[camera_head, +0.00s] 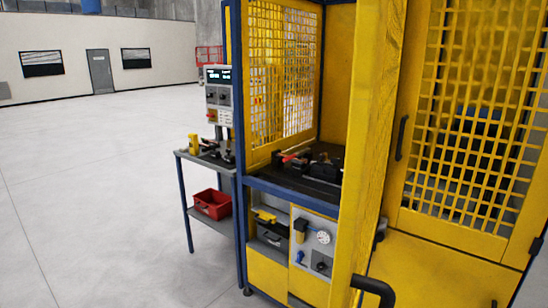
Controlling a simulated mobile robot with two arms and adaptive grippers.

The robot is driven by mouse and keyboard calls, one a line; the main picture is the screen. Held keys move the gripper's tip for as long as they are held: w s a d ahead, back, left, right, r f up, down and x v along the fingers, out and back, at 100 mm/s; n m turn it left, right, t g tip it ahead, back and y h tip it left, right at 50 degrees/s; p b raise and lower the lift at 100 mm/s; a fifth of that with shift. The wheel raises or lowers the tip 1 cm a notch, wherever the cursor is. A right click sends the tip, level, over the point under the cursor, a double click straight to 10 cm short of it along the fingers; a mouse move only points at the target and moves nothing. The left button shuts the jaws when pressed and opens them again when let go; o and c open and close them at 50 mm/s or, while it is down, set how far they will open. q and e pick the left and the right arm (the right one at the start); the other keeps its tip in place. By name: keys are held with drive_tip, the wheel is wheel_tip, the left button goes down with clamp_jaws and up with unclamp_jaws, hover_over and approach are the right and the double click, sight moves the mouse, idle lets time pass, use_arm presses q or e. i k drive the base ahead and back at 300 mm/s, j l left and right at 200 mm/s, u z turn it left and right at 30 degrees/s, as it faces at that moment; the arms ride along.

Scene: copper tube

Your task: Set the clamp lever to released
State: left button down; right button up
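A clamp with a red lever handle (296,156) sits on the dark work surface (262,171) inside the yellow machine cell. The lever is small here, and I cannot tell if it is locked or released. A black fixture block (325,170) stands to its right, partly hidden by the yellow door post. Another small fixture with a dark lever (212,145) is on the side table left of the cell. Neither of my grippers is in view.
Yellow mesh panels (278,70) and a yellow post (368,140) frame the cell opening. A mesh door (470,120) with a black handle (402,138) is at right. A red bin (212,204) is on the side table's lower shelf. Open floor lies left.

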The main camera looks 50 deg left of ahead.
sight(299, 154)
drive_tip(key=i+j, duration=0.1)
drive_tip(key=j, duration=0.5)
drive_tip(key=i+j, duration=0.1)
drive_tip(key=j, duration=0.45)
drive_tip(key=i+j, duration=0.1)
drive_tip(key=j, duration=0.5)
drive_tip(key=i+j, duration=0.1)
drive_tip(key=j, duration=0.45)
drive_tip(key=i+j, duration=0.1)
drive_tip(key=j, duration=0.5)
